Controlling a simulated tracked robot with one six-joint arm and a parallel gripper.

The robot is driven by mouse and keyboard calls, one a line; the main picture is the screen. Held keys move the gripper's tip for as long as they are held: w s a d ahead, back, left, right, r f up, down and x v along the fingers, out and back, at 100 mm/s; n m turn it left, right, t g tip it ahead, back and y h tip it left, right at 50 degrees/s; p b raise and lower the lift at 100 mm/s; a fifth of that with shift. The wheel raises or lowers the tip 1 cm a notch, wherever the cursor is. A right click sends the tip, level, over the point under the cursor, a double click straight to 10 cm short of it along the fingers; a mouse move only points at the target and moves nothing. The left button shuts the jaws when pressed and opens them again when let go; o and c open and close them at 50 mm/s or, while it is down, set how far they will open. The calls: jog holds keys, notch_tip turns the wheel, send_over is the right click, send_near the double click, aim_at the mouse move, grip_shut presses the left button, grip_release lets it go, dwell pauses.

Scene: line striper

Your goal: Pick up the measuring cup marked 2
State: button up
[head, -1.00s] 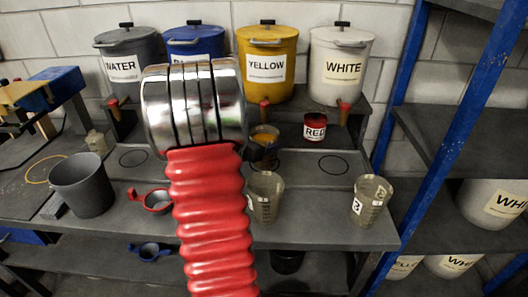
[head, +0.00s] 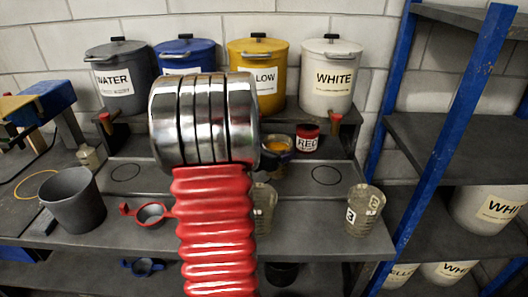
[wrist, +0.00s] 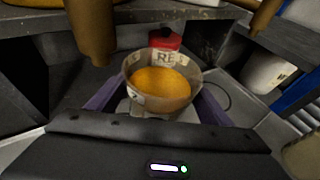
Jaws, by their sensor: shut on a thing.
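The measuring cup marked 2 (wrist: 160,84) is a translucent cup filled with yellow-orange stuff. A "2" shows on its left wall in the wrist view. My gripper (wrist: 157,100) is shut on it, with a purple finger on each side. In the head view the cup (head: 278,145) shows just right of my arm's chrome wrist, with a dark part of my gripper (head: 268,160) at its left side. I cannot tell how far it is above the surface.
A red can (head: 307,137) stands close behind the cup. Labelled buckets, including a white one (head: 331,75), line the back. Another clear cup (head: 363,210) stands at the front right; one more (head: 264,205) is partly behind my arm. A blue-framed shelf is on the right.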

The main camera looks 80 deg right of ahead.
jog(key=s+d, duration=0.1)
jog(key=s, duration=0.5)
notch_tip(320, 180, up, 14)
jog(key=shift+d, duration=0.2)
